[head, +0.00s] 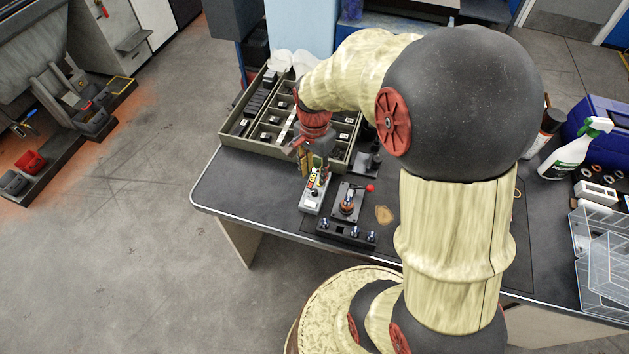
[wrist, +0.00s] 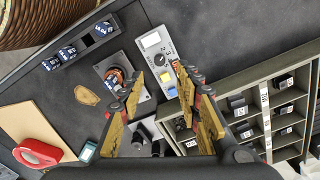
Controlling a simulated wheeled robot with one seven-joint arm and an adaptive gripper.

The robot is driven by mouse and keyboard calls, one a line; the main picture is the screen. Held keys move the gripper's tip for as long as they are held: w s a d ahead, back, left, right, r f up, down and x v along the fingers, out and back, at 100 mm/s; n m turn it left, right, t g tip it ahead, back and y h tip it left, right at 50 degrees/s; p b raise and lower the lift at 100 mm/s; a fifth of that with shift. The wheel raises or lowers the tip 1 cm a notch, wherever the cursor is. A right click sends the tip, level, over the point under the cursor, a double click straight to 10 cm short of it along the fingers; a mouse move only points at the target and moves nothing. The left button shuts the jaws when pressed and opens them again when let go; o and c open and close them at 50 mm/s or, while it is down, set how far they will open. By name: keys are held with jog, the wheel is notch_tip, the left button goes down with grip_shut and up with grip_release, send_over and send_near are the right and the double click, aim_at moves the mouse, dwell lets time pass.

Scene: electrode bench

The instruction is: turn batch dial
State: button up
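The batch dial (wrist: 160,59) is a small round knob with numerals beside it, on a light grey control box (wrist: 151,40) in the wrist view. A yellow button and a blue button sit farther down the box. In the head view the box (head: 312,203) stands near the table's front edge, its upper part below my gripper (head: 311,166). In the wrist view my gripper (wrist: 159,72) is open and empty. Its fingertips are on either side of the box in the picture, the dial showing between and just beyond them. I cannot tell their height above it.
A fixture with a red-knobbed lever (head: 349,201) stands close right of the box. A black strip with several blocks (head: 346,233) lies in front. A compartmented tray (head: 236,144) is behind. A spray bottle (head: 570,157) and clear bins (head: 601,262) stand at right.

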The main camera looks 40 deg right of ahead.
jog(key=shift+r, duration=1.6)
jog(key=shift+r, duration=0.1)
jog(key=n+p, duration=0.6)
jog(key=p, duration=0.5)
send_over(315, 191)
notch_tip(315, 191, down, 5)
jog(key=shift+r, duration=0.2)
notch_tip(315, 191, down, 8)
jog(key=shift+r+b, duration=0.2)
jog(key=shift+b, duration=0.7)
jog(key=shift+c, duration=0.9)
